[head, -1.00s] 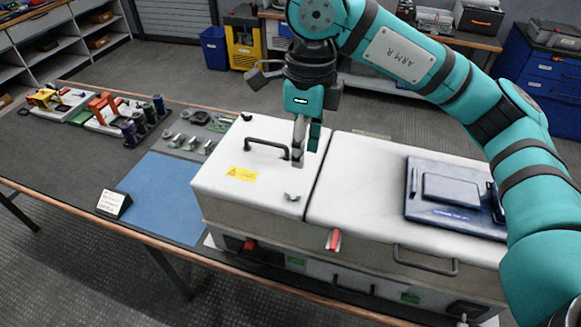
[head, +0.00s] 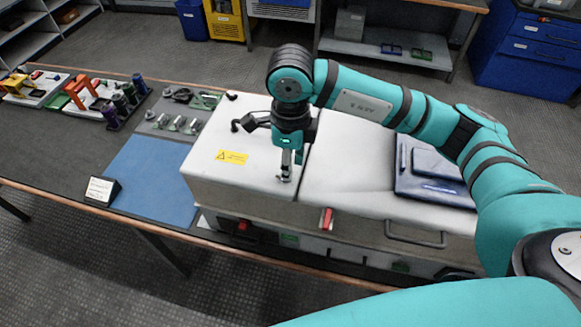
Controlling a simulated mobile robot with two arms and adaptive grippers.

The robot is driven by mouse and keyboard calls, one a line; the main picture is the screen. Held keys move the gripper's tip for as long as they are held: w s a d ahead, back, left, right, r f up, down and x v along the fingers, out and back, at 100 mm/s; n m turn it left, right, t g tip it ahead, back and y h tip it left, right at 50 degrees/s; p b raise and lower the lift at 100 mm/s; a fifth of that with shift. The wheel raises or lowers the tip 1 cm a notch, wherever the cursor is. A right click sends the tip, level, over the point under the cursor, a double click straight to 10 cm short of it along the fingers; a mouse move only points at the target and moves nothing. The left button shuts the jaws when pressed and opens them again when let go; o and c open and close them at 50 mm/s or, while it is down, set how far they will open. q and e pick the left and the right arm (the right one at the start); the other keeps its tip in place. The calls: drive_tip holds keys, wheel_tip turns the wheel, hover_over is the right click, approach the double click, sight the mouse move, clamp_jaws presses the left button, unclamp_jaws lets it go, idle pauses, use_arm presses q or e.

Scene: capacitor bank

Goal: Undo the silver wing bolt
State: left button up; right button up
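The silver wing bolt (head: 284,179) sits near the front right of the white lid (head: 215,175) on the cabinet's left section. My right gripper (head: 286,171) points down at it, with its fingertips at or just above the bolt. The fingers cover part of the bolt, and I cannot tell whether they touch or grip it. A small dark fastener (head: 232,96) shows at the lid's back left corner. My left gripper is not in view.
A red switch handle (head: 326,220) is on the front. A dark blue case (head: 430,170) lies on the right white lid (head: 345,165). A blue mat (head: 150,180), a small sign (head: 102,190) and a grey hardware tray (head: 180,115) lie left of the cabinet. The mat is clear.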

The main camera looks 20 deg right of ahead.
drive_tip(key=shift+f+p, duration=0.4)
drive_tip(key=shift+f, duration=1.65)
clamp_jaws()
